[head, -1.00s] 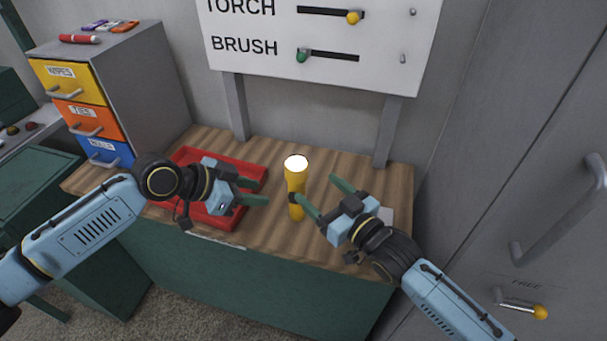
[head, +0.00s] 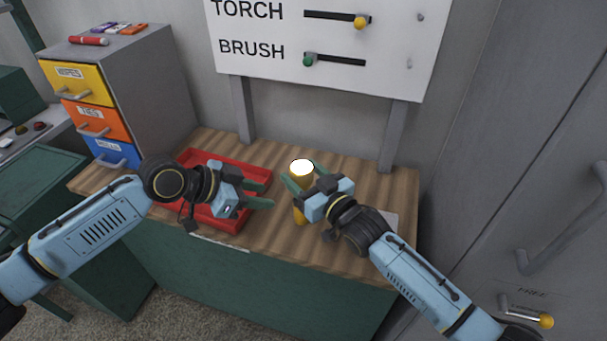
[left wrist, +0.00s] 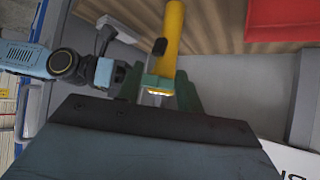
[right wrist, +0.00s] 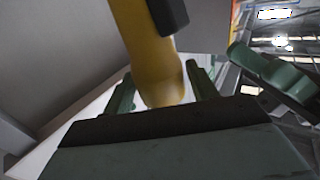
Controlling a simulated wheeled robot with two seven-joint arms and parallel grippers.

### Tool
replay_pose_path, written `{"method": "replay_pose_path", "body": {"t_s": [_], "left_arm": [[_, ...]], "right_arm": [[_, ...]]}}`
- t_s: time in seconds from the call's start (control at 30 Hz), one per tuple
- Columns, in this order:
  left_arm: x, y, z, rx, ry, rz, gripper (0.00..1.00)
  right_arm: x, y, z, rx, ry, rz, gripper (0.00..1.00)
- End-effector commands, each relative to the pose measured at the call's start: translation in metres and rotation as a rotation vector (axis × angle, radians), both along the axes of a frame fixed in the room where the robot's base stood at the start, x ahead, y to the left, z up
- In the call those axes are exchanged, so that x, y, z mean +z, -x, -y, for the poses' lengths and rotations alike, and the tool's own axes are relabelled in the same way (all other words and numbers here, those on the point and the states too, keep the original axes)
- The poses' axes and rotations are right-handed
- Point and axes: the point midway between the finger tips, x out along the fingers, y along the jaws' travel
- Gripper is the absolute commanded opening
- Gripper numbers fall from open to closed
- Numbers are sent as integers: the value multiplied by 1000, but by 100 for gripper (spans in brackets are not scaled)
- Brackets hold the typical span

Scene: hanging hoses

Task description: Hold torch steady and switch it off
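The yellow torch (head: 301,178) stands upright on the wooden workbench, its lens glowing white. Its black switch piece (left wrist: 160,46) shows on the body in the left wrist view. My right gripper (head: 304,175) is open, with its fingers on either side of the torch's upper part; gaps show beside the torch body (right wrist: 145,55) in the right wrist view. My left gripper (head: 264,196) is open and empty by the right edge of the red tray, to the left of the torch and apart from it. My right gripper hides part of the torch in the head view.
The red tray (head: 190,158) lies on the workbench (head: 350,250), left of the torch. A board (head: 335,72) labelled TORCH and BRUSH, with sliders, stands behind. A drawer unit (head: 150,85) is at the left, a grey cabinet (head: 490,150) at the right.

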Motion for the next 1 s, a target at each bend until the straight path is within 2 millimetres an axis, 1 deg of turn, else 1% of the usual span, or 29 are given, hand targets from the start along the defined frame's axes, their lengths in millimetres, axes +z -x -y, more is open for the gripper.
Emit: {"method": "replay_pose_path", "body": {"t_s": [0.03,0.2,0.27,0.3,0.47,0.57,0.67,0.8,1.0], "left_arm": [[0,0,0,0,0,0,36],[0,0,0,0,0,0,36],[0,0,0,0,0,0,36],[0,0,0,0,0,0,34],[-5,0,5,31,37,-14,13],[-15,0,14,100,122,-42,0],[-28,1,27,208,257,-88,0],[-47,7,42,380,488,-165,0],[-70,24,51,598,834,-279,0]], "right_arm": [[0,0,0,0,0,0,51],[0,0,0,0,0,0,29],[0,0,0,0,1,-1,21],[0,0,0,0,1,-1,19],[0,0,0,0,1,-1,19],[0,0,0,-1,1,-1,19],[0,0,0,-1,1,0,19],[-1,0,1,-1,1,0,19],[-1,0,1,-1,1,0,19]]}}
